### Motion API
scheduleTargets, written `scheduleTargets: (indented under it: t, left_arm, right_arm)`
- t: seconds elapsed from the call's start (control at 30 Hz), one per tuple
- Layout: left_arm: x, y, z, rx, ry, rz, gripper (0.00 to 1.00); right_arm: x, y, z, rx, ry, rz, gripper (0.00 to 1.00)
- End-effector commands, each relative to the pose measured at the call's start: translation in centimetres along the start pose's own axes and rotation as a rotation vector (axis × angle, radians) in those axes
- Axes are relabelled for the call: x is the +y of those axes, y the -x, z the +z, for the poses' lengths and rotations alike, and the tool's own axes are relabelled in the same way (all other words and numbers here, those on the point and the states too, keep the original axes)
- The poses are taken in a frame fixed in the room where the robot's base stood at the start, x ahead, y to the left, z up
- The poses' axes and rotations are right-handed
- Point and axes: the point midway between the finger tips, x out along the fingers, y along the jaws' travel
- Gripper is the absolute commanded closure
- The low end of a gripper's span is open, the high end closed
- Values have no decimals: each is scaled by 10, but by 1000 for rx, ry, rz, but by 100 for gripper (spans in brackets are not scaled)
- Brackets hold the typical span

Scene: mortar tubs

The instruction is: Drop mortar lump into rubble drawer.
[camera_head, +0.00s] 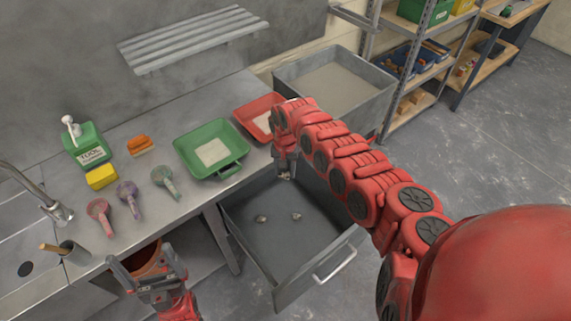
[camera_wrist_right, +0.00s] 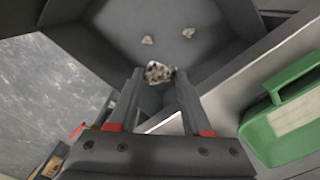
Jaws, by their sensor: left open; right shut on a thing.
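The rubble drawer (camera_head: 335,262) is a grey metal drawer standing open below the bench's right end. Two small pale lumps (camera_head: 261,218) (camera_head: 296,216) lie on its floor. My right gripper (camera_head: 286,176) points down over the drawer's back part. In the right wrist view my right gripper (camera_wrist_right: 157,80) is shut on a speckled grey-white mortar lump (camera_wrist_right: 158,71), held at its fingertips. The drawer's inside (camera_wrist_right: 110,20) shows beyond it, with the two lumps (camera_wrist_right: 147,40) (camera_wrist_right: 188,32). My left gripper (camera_head: 148,265) is open and empty, low in front of the bench.
A brown bucket (camera_head: 142,263) is partly hidden behind my left gripper. A large grey bin (camera_head: 372,105) stands behind my right arm.

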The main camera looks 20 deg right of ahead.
Motion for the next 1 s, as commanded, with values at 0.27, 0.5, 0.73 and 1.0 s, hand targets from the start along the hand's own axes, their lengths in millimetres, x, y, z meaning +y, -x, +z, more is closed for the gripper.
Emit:
scheduleTargets:
  t: [0.27,0.5,0.73,1.0]
  left_arm:
    - [2,32,6,0,0,0,0]
    - [3,55,9,0,0,0,0]
    - [3,55,9,0,0,0,0]
    - [3,55,9,0,0,0,0]
  right_arm:
    - [0,-33,0,0,1,1,100]
    - [0,-58,0,0,1,1,100]
    - [0,-57,0,0,2,1,100]
    - [0,-58,0,-1,2,1,17]
